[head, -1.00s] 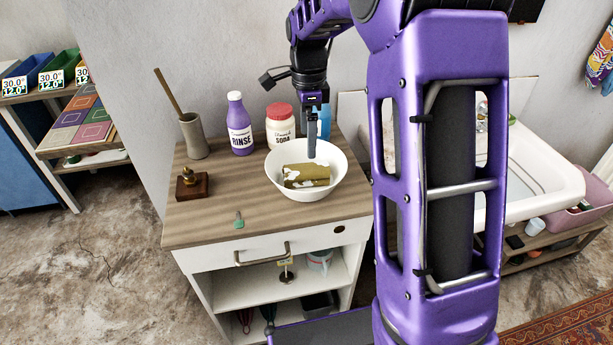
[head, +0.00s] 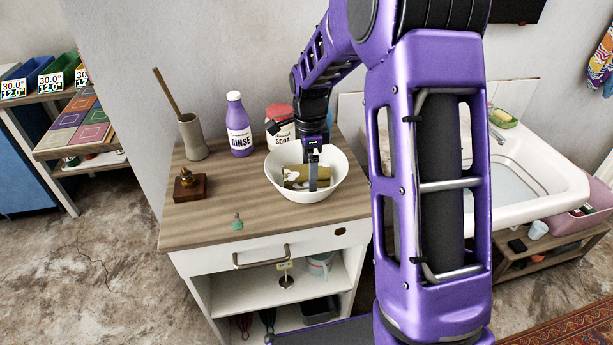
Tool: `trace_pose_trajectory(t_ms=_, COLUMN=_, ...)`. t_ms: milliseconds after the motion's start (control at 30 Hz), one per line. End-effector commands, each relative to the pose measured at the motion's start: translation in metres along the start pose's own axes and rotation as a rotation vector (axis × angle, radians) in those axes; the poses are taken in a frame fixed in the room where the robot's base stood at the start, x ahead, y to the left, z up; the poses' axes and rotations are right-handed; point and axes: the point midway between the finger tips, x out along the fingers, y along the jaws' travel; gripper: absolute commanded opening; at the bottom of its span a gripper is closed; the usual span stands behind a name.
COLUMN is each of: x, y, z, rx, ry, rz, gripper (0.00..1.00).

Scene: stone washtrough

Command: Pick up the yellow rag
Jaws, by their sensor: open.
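A rolled, dull yellow-brown cloth with white patches, seemingly the yellow rag (head: 294,175), lies in a white bowl (head: 337,187) on the wooden top of a cabinet. My gripper (head: 313,186) points down into the bowl, at the right part of the rag. It is open; its fingers show almost edge-on, one in front of the other. They hide part of the rag, and I cannot tell whether they touch it or stand around it.
A purple rinse bottle (head: 238,125) and a red-lidded soda jar (head: 277,128) stand behind the bowl. A grey pot with a stick (head: 193,137) and a brass piece on a wooden block (head: 189,186) are left. The cabinet top's (head: 200,223) front left is mostly clear.

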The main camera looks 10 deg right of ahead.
Motion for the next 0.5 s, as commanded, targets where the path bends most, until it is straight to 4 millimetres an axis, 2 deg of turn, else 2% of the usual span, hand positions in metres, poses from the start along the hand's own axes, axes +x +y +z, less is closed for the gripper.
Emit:
trace_pose_trajectory(t_ms=67, x=-0.0003, y=-0.0001, z=0.0001, rx=0.000, ry=0.000, rz=0.000, gripper=0.96)
trace_pose_trajectory(t_ms=500, x=-0.0006, y=-0.0002, z=0.0002, rx=0.000, ry=0.000, rz=-0.001, gripper=0.17)
